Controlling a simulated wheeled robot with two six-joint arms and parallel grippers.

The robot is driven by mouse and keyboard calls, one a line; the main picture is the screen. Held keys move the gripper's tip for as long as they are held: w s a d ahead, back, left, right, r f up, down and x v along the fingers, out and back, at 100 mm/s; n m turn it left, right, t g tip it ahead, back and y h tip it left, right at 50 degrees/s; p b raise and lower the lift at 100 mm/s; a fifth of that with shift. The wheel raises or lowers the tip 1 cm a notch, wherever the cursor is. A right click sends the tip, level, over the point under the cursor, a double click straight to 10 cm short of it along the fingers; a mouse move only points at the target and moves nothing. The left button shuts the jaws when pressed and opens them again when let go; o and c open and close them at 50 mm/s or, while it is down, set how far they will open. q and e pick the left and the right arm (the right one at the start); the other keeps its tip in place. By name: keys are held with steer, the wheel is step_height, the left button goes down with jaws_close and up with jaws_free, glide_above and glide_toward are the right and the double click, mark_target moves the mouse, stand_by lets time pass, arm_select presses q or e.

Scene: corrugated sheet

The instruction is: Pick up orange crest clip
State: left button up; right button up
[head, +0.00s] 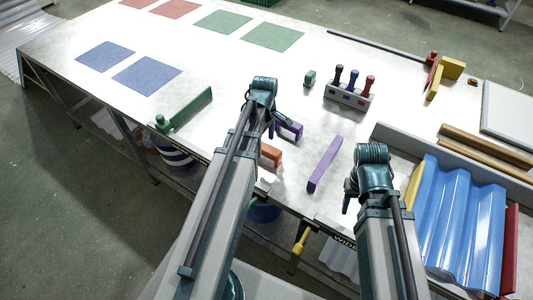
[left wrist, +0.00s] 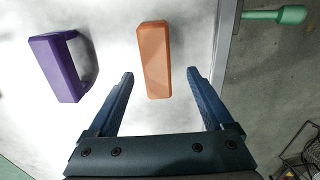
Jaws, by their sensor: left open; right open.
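The orange crest clip (head: 271,155) lies on the table near its front edge, partly hidden by my left arm in the head view. In the left wrist view the orange clip (left wrist: 154,58) is a long block lying between the lines of my open fingers, its near end reaching past the tips. My left gripper (left wrist: 160,74) is open and empty; I cannot tell its height above the clip. My right gripper (head: 349,196) is open and empty at the front edge, left of the blue corrugated sheet (head: 458,215).

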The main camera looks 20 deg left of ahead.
mark_target(267, 147)
arm_select(q)
steer(key=f+b, duration=0.2)
steer(key=f, duration=0.1)
steer(key=f+b, duration=0.1)
steer(key=shift+w+d+f+b, duration=0.15)
steer(key=shift+w+f+b, duration=0.05)
steer(key=shift+w+b, duration=0.1)
arm_select(e)
step_height(267, 147, down, 4)
steer(key=shift+f, duration=0.2)
arm_select(q)
steer(key=shift+r, duration=0.1)
arm_select(e)
steer(key=shift+r, duration=0.1)
arm_select(q)
jaws_close()
